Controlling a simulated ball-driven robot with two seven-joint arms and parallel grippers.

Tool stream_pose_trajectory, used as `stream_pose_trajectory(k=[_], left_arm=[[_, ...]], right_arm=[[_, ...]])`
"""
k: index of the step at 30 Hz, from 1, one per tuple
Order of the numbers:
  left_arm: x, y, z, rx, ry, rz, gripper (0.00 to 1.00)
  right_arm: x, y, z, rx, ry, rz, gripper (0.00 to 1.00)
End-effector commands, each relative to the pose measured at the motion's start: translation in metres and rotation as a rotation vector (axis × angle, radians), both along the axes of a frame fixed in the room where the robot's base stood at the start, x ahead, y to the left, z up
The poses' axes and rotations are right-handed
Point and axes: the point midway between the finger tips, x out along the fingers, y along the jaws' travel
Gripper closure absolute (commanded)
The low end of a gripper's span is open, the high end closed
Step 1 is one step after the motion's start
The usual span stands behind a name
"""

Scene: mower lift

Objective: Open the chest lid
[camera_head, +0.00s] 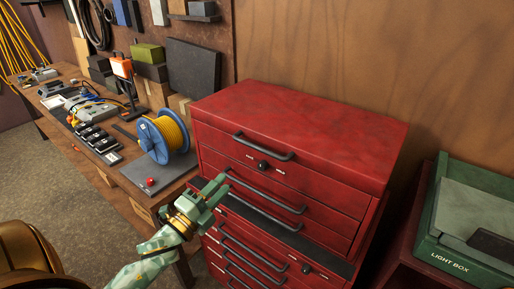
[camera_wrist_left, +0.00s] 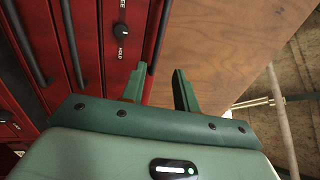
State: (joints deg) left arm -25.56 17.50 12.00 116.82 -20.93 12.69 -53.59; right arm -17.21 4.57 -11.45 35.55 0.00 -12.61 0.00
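The red chest's lid (camera_head: 300,122) is its top part. It lies shut, with a dark bar handle (camera_head: 264,148) on its front; this handle also shows on edge in the left wrist view (camera_wrist_left: 160,35). A black knob (camera_head: 263,166) with small labels sits below the handle; it shows in the left wrist view (camera_wrist_left: 122,31) beside the word HOLD. My left gripper (camera_head: 222,186) is in front of the chest's left side, below the lid and near the left end of a drawer handle. In the left wrist view its fingers (camera_wrist_left: 160,82) are apart with nothing between them.
Black-handled drawers (camera_head: 262,205) fill the chest front. A wooden bench at left holds a blue cable reel (camera_head: 158,140), a red button (camera_head: 150,182) and several small devices. A green light box (camera_head: 470,225) stands at right. A wooden panel (camera_head: 370,50) rises behind the chest.

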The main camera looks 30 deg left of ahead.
Motion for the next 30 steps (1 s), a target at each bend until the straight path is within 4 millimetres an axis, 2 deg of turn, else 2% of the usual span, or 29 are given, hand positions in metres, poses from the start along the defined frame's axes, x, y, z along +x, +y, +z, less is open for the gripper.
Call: stream_pose_trajectory(k=[5, 12, 18, 24, 30], left_arm=[[0.026, -0.002, 0.008, 0.008, -0.003, 0.002, 0.70], [0.086, -0.006, 0.021, 0.004, -0.002, 0.003, 0.70], [0.129, -0.010, 0.028, 0.002, 0.000, 0.002, 0.70], [0.152, -0.011, 0.030, 0.003, 0.002, 0.003, 0.70], [0.157, -0.012, 0.030, 0.003, 0.004, 0.003, 0.70]], right_arm=[[0.000, 0.000, 0.007, 0.000, -0.001, 0.000, 0.64], [0.001, 0.000, 0.017, 0.000, -0.002, 0.000, 0.64], [0.001, 0.000, 0.022, 0.000, -0.003, 0.000, 0.64], [0.001, 0.000, 0.024, 0.000, -0.003, 0.000, 0.64], [0.001, 0.000, 0.024, 0.000, -0.003, 0.000, 0.64]])
